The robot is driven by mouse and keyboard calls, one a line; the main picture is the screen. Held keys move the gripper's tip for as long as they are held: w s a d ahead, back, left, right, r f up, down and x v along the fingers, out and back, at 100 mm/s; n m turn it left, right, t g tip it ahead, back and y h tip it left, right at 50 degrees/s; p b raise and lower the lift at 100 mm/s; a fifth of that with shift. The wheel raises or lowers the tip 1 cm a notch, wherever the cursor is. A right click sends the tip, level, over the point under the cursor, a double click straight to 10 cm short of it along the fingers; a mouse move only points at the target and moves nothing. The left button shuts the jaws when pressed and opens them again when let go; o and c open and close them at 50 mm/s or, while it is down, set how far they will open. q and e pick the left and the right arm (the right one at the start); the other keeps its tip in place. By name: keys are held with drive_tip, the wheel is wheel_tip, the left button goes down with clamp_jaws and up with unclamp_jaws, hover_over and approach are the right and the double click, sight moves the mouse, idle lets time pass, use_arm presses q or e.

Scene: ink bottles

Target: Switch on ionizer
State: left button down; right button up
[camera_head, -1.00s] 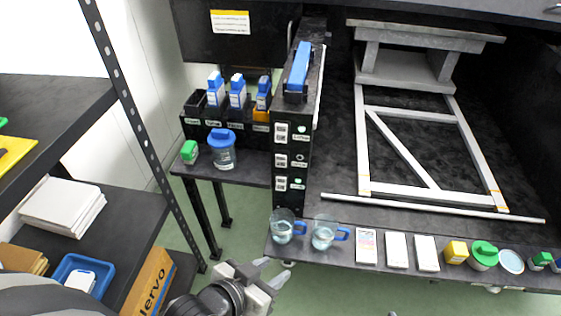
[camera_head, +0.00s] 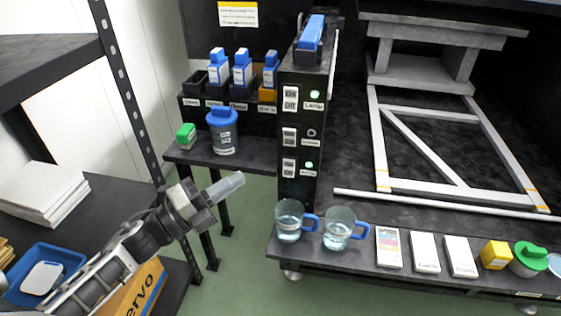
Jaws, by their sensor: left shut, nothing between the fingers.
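A black switch panel (camera_head: 300,140) stands at the left end of the bench. It carries three white rocker switches: the top switch (camera_head: 291,98), labelled Lamp, the middle switch (camera_head: 290,137), and the bottom switch (camera_head: 289,168). The lights beside the top and bottom switches glow green; the light beside the middle one (camera_head: 311,133) is dark. The middle label is too small to read surely, so I cannot confirm which switch is the ionizer's. My left gripper (camera_head: 231,186) is shut and empty, left of the panel and below the side shelf, touching no switch. My right gripper is out of view.
Two glass mugs (camera_head: 289,222) (camera_head: 338,230) stand on the bench's front edge below the panel, with white boxes (camera_head: 425,252) to their right. A blue-lidded jar (camera_head: 223,136) and a green-capped bottle (camera_head: 186,136) stand on the side shelf (camera_head: 245,157). A rack upright (camera_head: 127,95) is at left.

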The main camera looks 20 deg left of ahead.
use_arm(q)
drive_tip(key=shift+w+a+f+m+h, duration=0.1)
drive_tip(key=shift+f+m+h, duration=0.15)
drive_tip(key=shift+m+h, duration=0.35)
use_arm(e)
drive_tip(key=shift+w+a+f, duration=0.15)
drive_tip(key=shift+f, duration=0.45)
use_arm(q)
approach(294, 132)
drive_tip(key=s+d+x, duration=0.1)
drive_tip(key=x, duration=0.4)
drive_tip(key=shift+w+a+b, duration=0.2)
drive_tip(key=shift+w+b, duration=0.1)
drive_tip(key=shift+w, duration=0.45)
drive_tip(key=shift+w+r, duration=0.1)
drive_tip(key=shift+r, duration=0.05)
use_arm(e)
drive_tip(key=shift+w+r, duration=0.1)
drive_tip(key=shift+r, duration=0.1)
